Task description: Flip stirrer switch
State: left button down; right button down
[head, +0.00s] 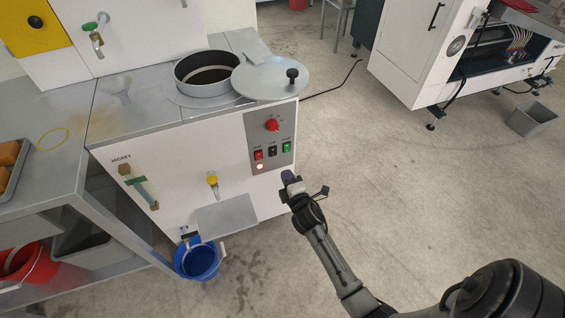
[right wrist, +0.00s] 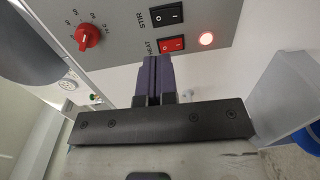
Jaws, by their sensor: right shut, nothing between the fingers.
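The stirrer switch is a black rocker on the grey control panel (head: 254,126). It shows as the middle switch (head: 272,151) in the head view, and in the right wrist view as the black rocker (right wrist: 168,13) labelled STIR. A red switch (right wrist: 172,44) labelled HEAT sits beside it, with a lit red lamp (right wrist: 207,39). My right gripper (head: 288,176) is just below the panel in the head view. In the right wrist view its purple fingers (right wrist: 154,66) are shut and empty, with tips near the HEAT label. Contact cannot be told. My left gripper is not in view.
A yellow-handled valve (head: 212,180) and a metal plate (head: 228,216) stick out of the front. A blue bucket (head: 198,263) stands below.

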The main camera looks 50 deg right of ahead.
jog(key=v, duration=0.3)
jog(key=shift+s+p, duration=0.3)
jog(key=shift+p, duration=0.05)
jog(key=shift+w+r, duration=0.1)
jog(key=shift+w, duration=0.05)
